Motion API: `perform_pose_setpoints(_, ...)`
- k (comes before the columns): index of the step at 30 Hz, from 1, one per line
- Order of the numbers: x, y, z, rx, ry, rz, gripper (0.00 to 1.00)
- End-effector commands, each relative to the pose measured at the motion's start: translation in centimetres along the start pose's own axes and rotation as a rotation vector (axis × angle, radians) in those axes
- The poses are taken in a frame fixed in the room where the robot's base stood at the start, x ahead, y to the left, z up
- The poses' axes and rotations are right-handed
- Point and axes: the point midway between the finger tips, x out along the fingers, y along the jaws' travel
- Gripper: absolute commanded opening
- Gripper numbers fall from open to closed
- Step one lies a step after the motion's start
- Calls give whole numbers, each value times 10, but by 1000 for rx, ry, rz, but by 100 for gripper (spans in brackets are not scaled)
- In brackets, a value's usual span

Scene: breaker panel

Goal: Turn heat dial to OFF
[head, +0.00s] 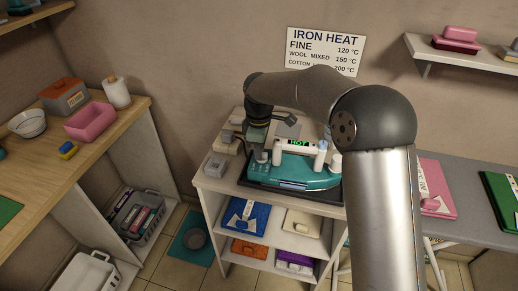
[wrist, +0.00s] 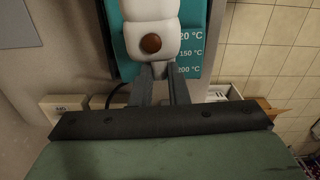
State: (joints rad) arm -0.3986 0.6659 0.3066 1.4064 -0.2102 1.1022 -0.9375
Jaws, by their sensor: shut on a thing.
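A teal iron (head: 300,174) with a white handle sits on a dark tray (head: 290,194) on top of a small cabinet. A green display on it (head: 298,142) reads HOT. In the wrist view, a teal panel (wrist: 190,42) carries the marks 120, 150 and 200 °C. Left of these marks is a white rounded part with a brown round spot (wrist: 151,43). My gripper (head: 262,157) is at the iron's left end, and its fingers (wrist: 162,70) reach the white part's lower edge. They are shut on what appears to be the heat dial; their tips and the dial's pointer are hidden.
A wall sign (head: 325,50) lists iron heats for fine, wool mixed and cotton. A small grey box (head: 215,165) is at the cabinet's left edge. Folded cloths (head: 246,216) fill the shelves below.

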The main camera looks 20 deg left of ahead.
Motion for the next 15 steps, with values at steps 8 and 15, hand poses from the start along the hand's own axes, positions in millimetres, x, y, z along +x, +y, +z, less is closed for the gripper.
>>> perform_pose_setpoints(8, -1, 0, 0, 0, 1, 2, 24)
perform_pose_setpoints(15, -8, 1, 0, 0, 1, 3, 24)
